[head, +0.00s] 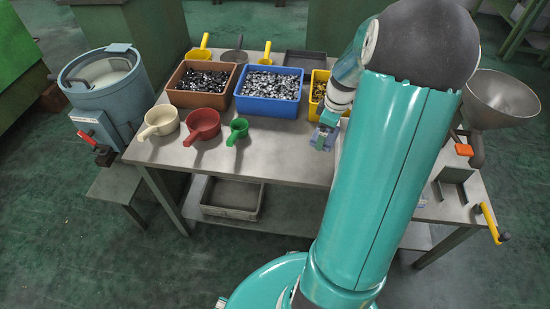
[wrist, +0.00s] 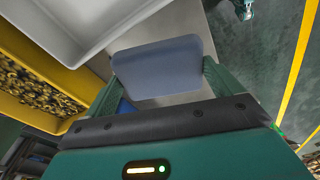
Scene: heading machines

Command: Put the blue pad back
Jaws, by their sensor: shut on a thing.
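My gripper (head: 328,126) is in front of the yellow bin, over the workbench's front half. In the wrist view its two green fingers (wrist: 160,78) stand on either side of a flat blue-grey pad (wrist: 158,64) and are shut on it. The pad shows as a small bluish patch in the head view (head: 321,141). I cannot tell whether the pad touches the bench.
The grey workbench (head: 285,165) carries a yellow bin (wrist: 62,118) of brass parts, a blue bin (head: 268,106) and a brown bin (head: 203,101). Cream (head: 158,122), red (head: 203,125) and green scoops (head: 238,129) stand left. A metal funnel (head: 500,96) stands right.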

